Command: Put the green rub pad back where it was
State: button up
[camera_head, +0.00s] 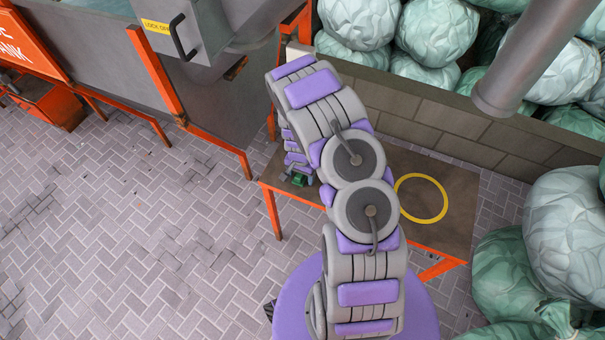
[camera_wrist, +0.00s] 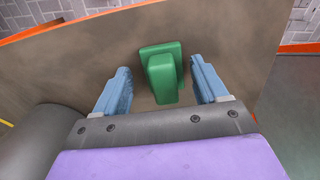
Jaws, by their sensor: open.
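The green rub pad (camera_wrist: 163,75) sits on the brown tabletop in the wrist view, between the two blue fingers of my gripper (camera_wrist: 160,88). The fingers are wide apart, with a gap on each side of the pad. In the head view a small part of the green pad (camera_head: 299,180) shows at the left end of the table (camera_head: 455,185), beside my arm. My gripper is mostly hidden behind my arm there. A yellow ring (camera_head: 443,203) is marked on the table to the right of my arm.
A low block wall (camera_head: 430,115) runs behind the table, with wrapped bales (camera_head: 437,30) beyond it. More bales (camera_head: 565,225) stand to the right. A grey machine with an orange frame (camera_head: 165,75) stands at the left. The paved floor (camera_head: 120,235) at the left is open.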

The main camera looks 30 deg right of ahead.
jog(key=shift+a+r, duration=0.1)
jog(key=shift+a, duration=0.55)
jog(key=shift+r, duration=0.2)
jog(key=r, duration=0.2)
jog(key=d+r+p, duration=0.1)
jog(key=r, duration=0.3)
jog(key=shift+d+p, duration=0.3)
notch_tip(320, 180, up, 7)
jog(key=a, duration=0.2)
notch_tip(320, 180, up, 13)
jog(key=n, duration=0.3)
send_over(297, 176)
jog(key=s+a, duration=0.4)
jog(key=s, duration=0.2)
jog(key=s+a+r+n+g, duration=0.1)
jog(key=s+a+r+n, duration=0.15)
jog(key=s+r, duration=0.25)
jog(key=s+a+r+n, duration=0.1)
jog(key=s+a+r, duration=0.3)
jog(key=s+r, duration=0.15)
jog(key=s+a+r+n, duration=0.1)
jog(key=s+r+n, duration=0.1)
jog(key=s, duration=0.5)
jog(key=s+a+r+n, duration=0.1)
jog(key=s+r+n, duration=0.1)
jog(key=s, duration=0.6)
jog(key=shift+s+a+r+g+p, duration=0.15)
jog(key=shift+r+g+p, duration=0.3)
jog(key=shift+r, duration=0.4)
